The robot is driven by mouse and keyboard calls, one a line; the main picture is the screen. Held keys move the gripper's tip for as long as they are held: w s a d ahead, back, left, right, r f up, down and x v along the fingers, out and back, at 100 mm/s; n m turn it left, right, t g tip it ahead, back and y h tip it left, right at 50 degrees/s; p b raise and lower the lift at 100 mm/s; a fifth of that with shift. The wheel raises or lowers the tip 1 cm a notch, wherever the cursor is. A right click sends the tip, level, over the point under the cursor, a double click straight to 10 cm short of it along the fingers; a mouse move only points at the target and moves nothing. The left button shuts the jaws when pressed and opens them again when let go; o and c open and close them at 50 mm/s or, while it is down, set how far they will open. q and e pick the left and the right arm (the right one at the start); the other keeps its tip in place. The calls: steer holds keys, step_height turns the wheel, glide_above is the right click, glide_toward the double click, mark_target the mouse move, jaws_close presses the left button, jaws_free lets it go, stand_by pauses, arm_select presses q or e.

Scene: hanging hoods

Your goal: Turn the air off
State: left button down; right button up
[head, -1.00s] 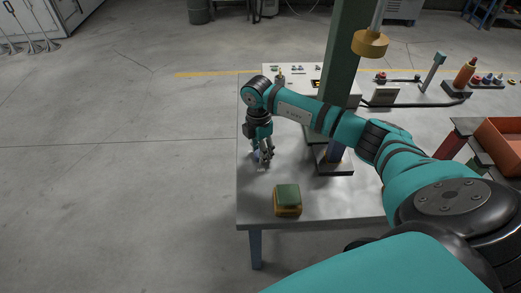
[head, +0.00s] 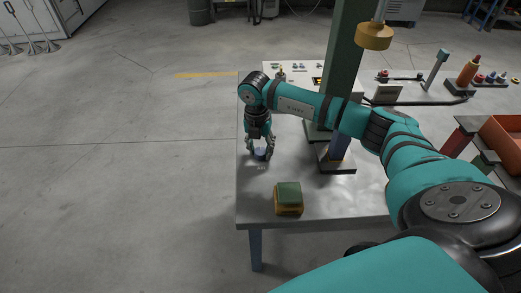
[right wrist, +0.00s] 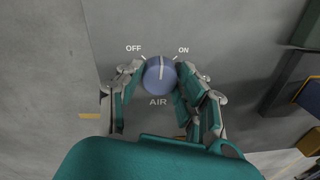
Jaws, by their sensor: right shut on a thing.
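The blue round air knob (right wrist: 160,75) sits on the grey table top, with OFF printed at its upper left, ON at its upper right and AIR below. The white line on the knob points almost straight up in the right wrist view, between OFF and ON. My right gripper (head: 259,150) is over the table's left edge area in the head view. Its fingers, also seen in the right wrist view (right wrist: 158,82), are shut on the knob from both sides. The knob (head: 259,153) is partly hidden by the fingers in the head view. My left gripper is not in view.
A green and yellow block (head: 288,197) lies on the table (head: 330,207) near its front edge. A dark green post (head: 345,60) stands right of the gripper. An orange bin (head: 503,140) is at the right. Bare table lies around the knob.

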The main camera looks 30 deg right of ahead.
mark_target(258, 152)
steer(key=n+b, duration=0.2)
steer(key=n, duration=0.3)
steer(key=shift+w, duration=0.1)
steer(key=shift+r+n+t+b, duration=0.1)
steer(key=shift+n+t+b, duration=0.2)
steer(key=shift+n+b, duration=1.3)
steer(key=shift+a+n+p, duration=0.1)
steer(key=shift+n+p, duration=0.6)
steer(key=shift+n, duration=0.1)
steer(key=o, duration=1.1)
steer(key=shift+o, duration=0.2)
step_height(258, 152, up, 12)
steer(key=shift+a, duration=0.35)
